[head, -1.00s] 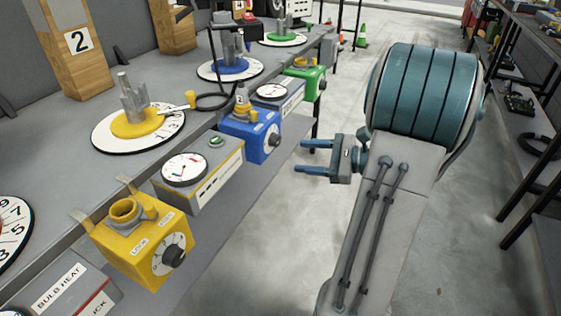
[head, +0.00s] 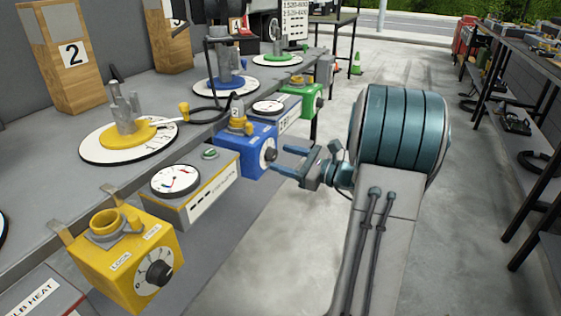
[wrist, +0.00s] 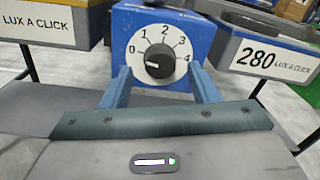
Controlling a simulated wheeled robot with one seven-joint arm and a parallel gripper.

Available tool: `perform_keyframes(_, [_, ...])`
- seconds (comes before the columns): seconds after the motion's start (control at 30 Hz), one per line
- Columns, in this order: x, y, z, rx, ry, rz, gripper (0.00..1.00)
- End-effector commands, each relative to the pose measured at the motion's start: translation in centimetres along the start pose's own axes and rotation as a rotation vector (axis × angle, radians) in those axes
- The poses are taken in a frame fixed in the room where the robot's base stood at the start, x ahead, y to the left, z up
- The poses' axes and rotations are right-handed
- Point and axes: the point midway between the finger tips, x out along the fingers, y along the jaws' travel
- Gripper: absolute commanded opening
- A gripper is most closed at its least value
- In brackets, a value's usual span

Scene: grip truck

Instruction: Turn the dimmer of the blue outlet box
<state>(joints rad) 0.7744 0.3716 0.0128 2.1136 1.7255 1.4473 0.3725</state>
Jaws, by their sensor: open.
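The blue outlet box (head: 247,150) hangs on the front edge of the bench in the head view, with a yellow socket on top. Its round dial plate faces my gripper, and the dark dimmer knob (head: 269,154) sits in the middle of it. In the wrist view the blue box (wrist: 197,30) is straight ahead. The black knob (wrist: 158,65) sits on a white dial marked 0 to 4, and its light mark points left, near 0. My gripper (head: 282,163) is open and empty. In the wrist view its blue fingers (wrist: 159,80) lie left and right of the dial, apart from the knob.
A yellow box (head: 125,262) with its own dial and a green box (head: 299,102) hang along the same bench edge. Meter boxes (head: 190,190) flank the blue box. The floor right of the bench is clear up to a shelf (head: 540,100).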

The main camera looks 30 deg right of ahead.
Motion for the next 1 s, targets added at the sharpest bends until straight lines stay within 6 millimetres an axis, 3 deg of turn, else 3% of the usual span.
perform_keyframes(0.2, [1.7, 0.0, 0.0, 0.000, 0.000, 0.001, 0.55])
perform_keyframes(0.47, [1.9, 0.0, 0.0, 0.000, 0.000, 0.000, 0.55])
perform_keyframes(0.5, [1.9, 0.0, 0.0, 0.000, 0.000, 0.000, 0.52])
perform_keyframes(0.67, [1.9, 0.0, 0.0, 0.000, 0.000, 0.000, 0.10])
perform_keyframes(1.0, [1.8, -0.1, 0.3, 0.034, 0.002, 0.001, 0.10])
